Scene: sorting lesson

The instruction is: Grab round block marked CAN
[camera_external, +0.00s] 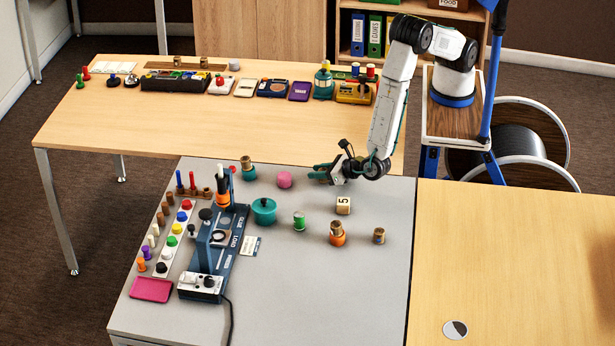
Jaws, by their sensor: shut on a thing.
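My gripper (318,174) is low over the grey table, towards its back right, with its teal fingers pointing left. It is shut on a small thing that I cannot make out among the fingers. I can read no CAN marking on anything. A pink round block (285,180) is just left of the fingertips, with a small gap seen from here. Other round items are a green cylinder (299,221), a teal lidded pot (264,211) and a small brown cylinder (379,236).
A teal-based bottle (248,169) stands at the back. A blue device (213,243) and a peg board (174,239) fill the left. The front right is clear.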

